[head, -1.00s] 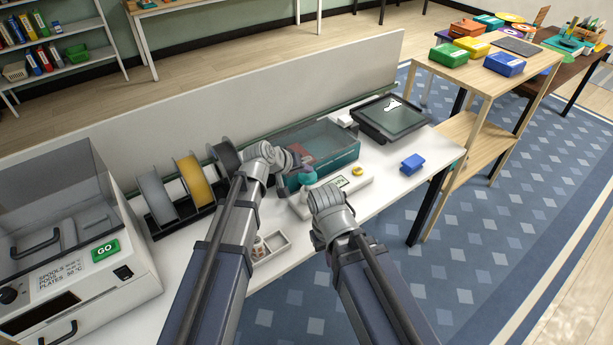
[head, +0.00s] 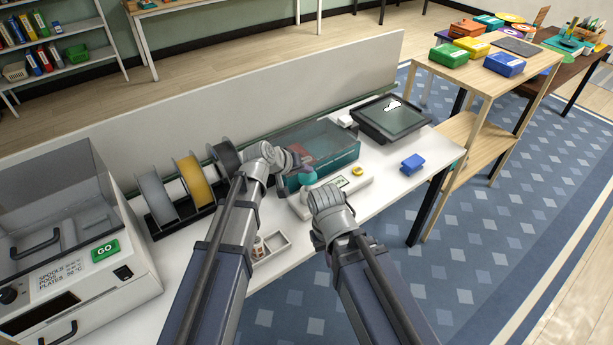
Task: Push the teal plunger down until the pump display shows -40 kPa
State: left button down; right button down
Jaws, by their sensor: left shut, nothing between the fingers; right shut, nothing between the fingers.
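The teal plunger (head: 308,178) stands at the left end of the white pump (head: 362,187), on the white bench. The pump's small greenish display (head: 341,182) is too small to read. My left gripper (head: 304,165) is shut and empty, right at the top of the plunger on its far side; I cannot tell whether it touches. My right gripper (head: 327,198) is shut and empty, low in front of the pump, and hides part of it. Its fingertips are hard to make out.
A clear teal-tinted box (head: 340,155) stands behind the pump. A yellow knob (head: 357,170), a blue block (head: 412,164) and a dark tablet (head: 392,118) are to the right. Filament spools (head: 194,182) and a small white tray (head: 277,246) are at the left.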

pick_arm(q)
jog(key=shift+f, duration=0.15)
jog(key=shift+f+b, duration=0.25)
jog(key=shift+b, duration=0.2)
jog(key=shift+f+b, duration=0.9)
dwell(1.0)
jog(key=shift+r, duration=0.15)
jog(key=shift+r+p, duration=1.2)
jog(key=shift+p, duration=0.2)
notch_tip(320, 180, up, 6)
jog(key=p, duration=0.6)
jog(key=shift+r, duration=0.1)
